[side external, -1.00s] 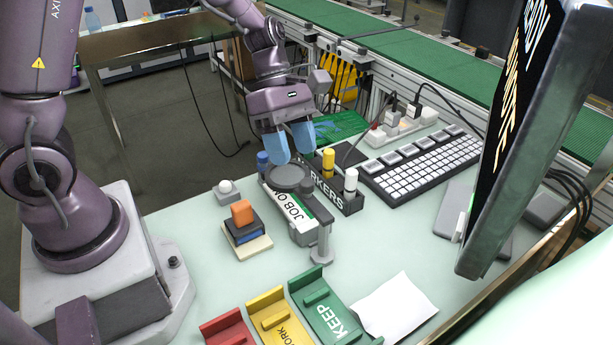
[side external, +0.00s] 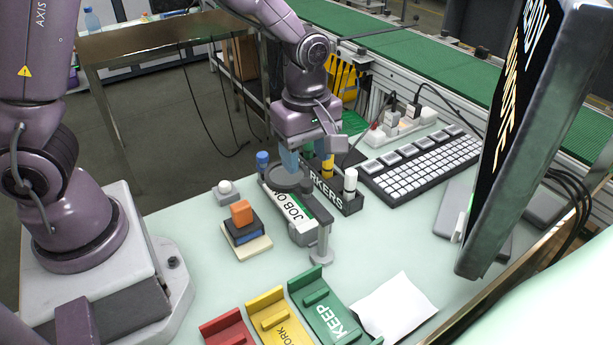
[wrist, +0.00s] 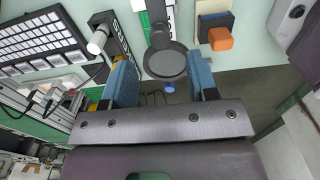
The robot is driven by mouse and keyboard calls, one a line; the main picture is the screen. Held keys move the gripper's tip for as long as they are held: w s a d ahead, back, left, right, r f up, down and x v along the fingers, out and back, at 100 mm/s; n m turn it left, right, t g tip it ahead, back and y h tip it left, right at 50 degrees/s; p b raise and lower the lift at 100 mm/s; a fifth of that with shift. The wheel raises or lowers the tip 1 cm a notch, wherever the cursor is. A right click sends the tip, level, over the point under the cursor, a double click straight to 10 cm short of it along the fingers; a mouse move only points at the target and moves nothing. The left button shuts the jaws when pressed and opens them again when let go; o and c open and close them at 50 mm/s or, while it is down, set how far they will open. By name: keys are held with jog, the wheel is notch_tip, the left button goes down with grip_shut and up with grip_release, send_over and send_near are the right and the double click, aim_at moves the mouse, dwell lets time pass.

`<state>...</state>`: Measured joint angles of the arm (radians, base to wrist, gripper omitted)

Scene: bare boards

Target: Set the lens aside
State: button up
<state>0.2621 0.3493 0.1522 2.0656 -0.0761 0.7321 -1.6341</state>
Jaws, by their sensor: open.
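The lens (side external: 288,179) is a round dark grey disc on an arm of a grey stand (side external: 322,240). In the wrist view the lens (wrist: 165,62) shows between the two spread blue fingers of my gripper (wrist: 160,65). The fingers are apart and hold nothing; I cannot tell whether they are level with the lens.
The dark marker holder (side external: 351,206) stands close by with blue, yellow and white markers. A stacked block pile with an orange block (side external: 241,211) is to the left. Red, yellow and green trays (side external: 326,308) lie in front. A keyboard (side external: 425,165) and monitor are right.

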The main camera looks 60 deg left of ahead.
aim_at(307, 182)
notch_tip(307, 182, down, 5)
jog(key=shift+f, duration=0.2)
grip_shut()
